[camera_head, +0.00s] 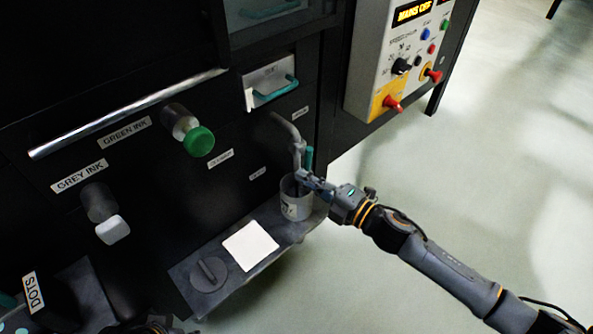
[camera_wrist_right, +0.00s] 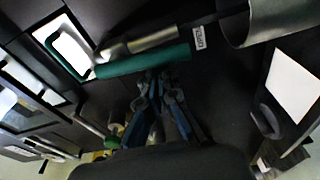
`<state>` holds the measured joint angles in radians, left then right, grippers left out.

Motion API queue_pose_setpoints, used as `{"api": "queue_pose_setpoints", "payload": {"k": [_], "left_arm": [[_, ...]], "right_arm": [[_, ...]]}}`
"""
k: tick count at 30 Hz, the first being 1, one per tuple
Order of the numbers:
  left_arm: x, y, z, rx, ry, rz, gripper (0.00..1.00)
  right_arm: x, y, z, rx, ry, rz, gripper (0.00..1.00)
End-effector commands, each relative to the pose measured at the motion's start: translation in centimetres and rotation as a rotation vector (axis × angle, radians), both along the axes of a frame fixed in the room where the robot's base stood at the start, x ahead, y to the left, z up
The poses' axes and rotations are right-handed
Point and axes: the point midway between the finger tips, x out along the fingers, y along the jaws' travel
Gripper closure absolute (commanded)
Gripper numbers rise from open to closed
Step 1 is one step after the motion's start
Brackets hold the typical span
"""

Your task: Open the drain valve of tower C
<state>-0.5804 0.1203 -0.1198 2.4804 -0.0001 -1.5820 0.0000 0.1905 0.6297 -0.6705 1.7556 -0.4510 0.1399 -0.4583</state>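A bent grey drain pipe with a valve (camera_head: 297,141) comes out of the black machine front in the head view. Its teal lever (camera_head: 308,158) points down beside the pipe. In the right wrist view the teal lever (camera_wrist_right: 145,62) lies across the picture just beyond the fingertips. My right gripper (camera_head: 314,181) is at the lever's lower end, above the grey cup; its fingers (camera_wrist_right: 160,82) look close together, but whether they are shut is unclear. I cannot tell whether they touch the lever. Dark parts at the head view's bottom edge may be my left gripper (camera_head: 152,326).
The grey cup (camera_head: 297,205) stands under the pipe on a dark shelf (camera_head: 197,301) with a white sheet (camera_head: 250,246). An "OPEN" label (camera_wrist_right: 199,38) is near the lever. A green ink knob (camera_head: 199,142), white knob (camera_head: 112,230) and control panel (camera_head: 398,62) stick out.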

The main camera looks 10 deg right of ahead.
Motion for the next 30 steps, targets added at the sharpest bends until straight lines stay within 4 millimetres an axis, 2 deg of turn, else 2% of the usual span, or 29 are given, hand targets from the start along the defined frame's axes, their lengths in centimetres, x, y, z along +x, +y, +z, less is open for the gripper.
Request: {"api": "queue_pose_setpoints", "payload": {"k": [9, 30], "left_arm": [[0.03, -0.01, 0.37, 0.0, -0.001, 0.0, 0.61], [0.06, -0.06, 0.58, -0.002, -0.003, 0.001, 0.61]], "right_arm": [[0.36, -0.44, -0.1, -0.066, -0.048, -0.004, 1.0], [0.47, -0.31, -0.05, -0.07, -0.052, -0.003, 1.0]]}}
